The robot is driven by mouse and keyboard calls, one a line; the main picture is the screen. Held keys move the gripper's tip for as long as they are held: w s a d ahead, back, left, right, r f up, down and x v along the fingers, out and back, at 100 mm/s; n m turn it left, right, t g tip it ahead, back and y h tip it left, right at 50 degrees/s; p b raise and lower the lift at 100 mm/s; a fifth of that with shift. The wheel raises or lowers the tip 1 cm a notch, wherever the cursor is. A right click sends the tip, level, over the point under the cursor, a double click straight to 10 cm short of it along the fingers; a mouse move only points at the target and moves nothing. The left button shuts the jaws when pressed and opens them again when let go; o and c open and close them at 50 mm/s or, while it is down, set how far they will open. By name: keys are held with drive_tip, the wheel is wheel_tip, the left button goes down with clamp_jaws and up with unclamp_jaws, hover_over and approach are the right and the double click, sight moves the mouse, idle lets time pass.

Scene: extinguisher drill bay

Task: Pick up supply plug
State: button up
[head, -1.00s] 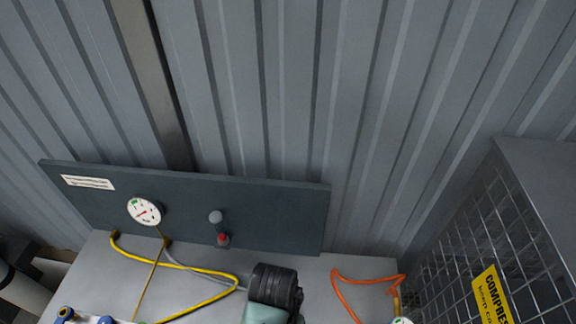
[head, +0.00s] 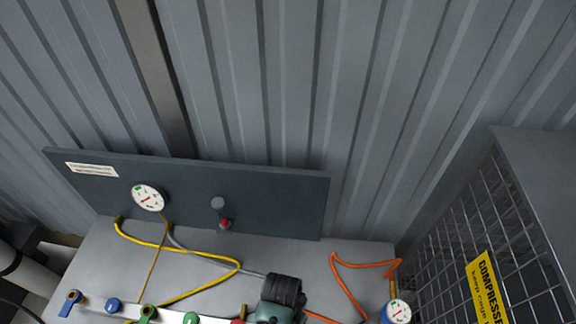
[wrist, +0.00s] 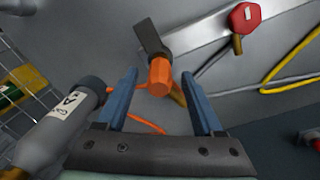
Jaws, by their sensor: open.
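An orange hexagonal fitting (wrist: 160,78), which looks like the supply plug, shows in the wrist view between and just beyond my fingertips. A dark grey flat piece stands beyond it and a brass part shows at its lower right. My gripper (wrist: 159,75) is open, with one blue finger on each side of the fitting. I cannot tell whether either finger touches it. An orange hose (wrist: 150,127) passes below the fitting, partly hidden by the gripper. In the head view my dark ribbed wrist hides the fitting and the fingers.
A pale manifold bar (wrist: 205,40) with a red knob (wrist: 244,18) lies close beyond the fitting. A grey cylinder (wrist: 58,122) is close at left. Yellow hose (head: 190,252) crosses the bench. A gauge board (head: 270,200) stands behind, a mesh cage (head: 455,240) at right.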

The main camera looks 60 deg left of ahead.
clamp_jaws()
drive_tip(key=shift+r, duration=0.1)
idle(0.3)
drive_tip(key=shift+w+r, duration=0.1)
drive_tip(key=shift+r, duration=0.4)
wheel_tip(320, 180, up, 9)
drive_tip(key=shift+f+b, duration=0.1)
drive_tip(key=shift+b, duration=0.55)
